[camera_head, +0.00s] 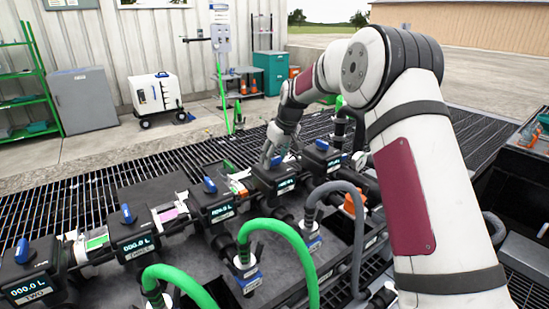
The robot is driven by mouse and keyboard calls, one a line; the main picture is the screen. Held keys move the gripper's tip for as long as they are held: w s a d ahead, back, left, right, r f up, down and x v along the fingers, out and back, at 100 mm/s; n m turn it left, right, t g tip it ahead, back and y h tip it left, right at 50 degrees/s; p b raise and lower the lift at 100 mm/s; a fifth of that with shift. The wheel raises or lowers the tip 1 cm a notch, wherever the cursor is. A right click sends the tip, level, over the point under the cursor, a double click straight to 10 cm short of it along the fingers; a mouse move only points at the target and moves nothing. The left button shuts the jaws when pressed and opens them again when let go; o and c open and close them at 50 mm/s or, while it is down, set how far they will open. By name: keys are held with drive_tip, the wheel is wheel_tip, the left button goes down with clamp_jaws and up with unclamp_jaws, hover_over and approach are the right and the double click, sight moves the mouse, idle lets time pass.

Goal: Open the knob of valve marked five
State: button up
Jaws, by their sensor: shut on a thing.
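A row of dark valve units with small displays and blue knobs runs from lower left to the middle. The leftmost reads TWO (37,282); counting along the row, the fourth unit shown (286,186) would be five, but its label is too small to read surely. My gripper (274,157) reaches down onto this unit from above and is shut on its blue knob (277,160). The fingers partly hide the knob, so its exact angle is unclear. Other blue knobs stand free on the neighbouring units (210,185) and (321,145).
Green hoses (285,228) and a grey hose (357,225) arch up in front of the row. My arm fills the right side. Behind are dark floor grating (105,185), a white wheeled unit (156,95) and a green shelf (40,80).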

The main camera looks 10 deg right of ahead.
drive_tip(key=o, duration=1.2)
drive_tip(key=shift+c, duration=0.2)
drive_tip(key=v, duration=1.2)
